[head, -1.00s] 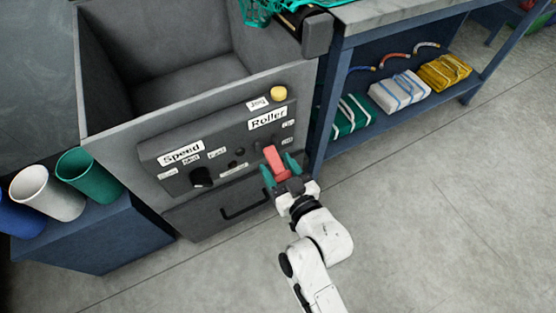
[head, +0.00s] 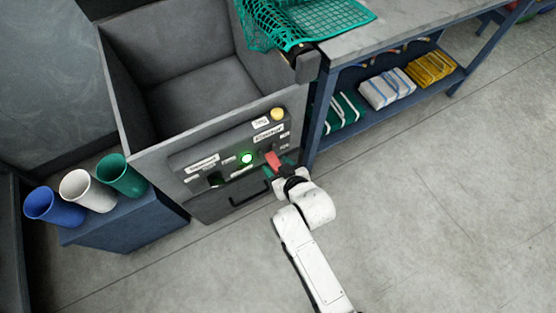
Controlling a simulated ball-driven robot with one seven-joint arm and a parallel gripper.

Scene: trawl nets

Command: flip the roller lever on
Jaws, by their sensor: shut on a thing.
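The red roller lever (head: 272,159) sits on the dark control panel on the front of the grey bin machine, under the blurred label (head: 269,134) that read "Roller" in the earlier view. My gripper (head: 279,166) is at the lever with its teal fingers around it, shut on it. The lever's lower part is hidden by the fingers and wrist. A green lamp (head: 246,158) glows on the panel left of the lever. A yellow button (head: 277,114) is above, and a black knob (head: 215,179) is further left.
Blue (head: 52,207), white (head: 88,191) and green (head: 121,175) cups stand on a blue stand at the left. A blue bench with a shelf of folded bundles (head: 388,88) is at the right. A green net (head: 300,22) lies at the top. The floor at right is open.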

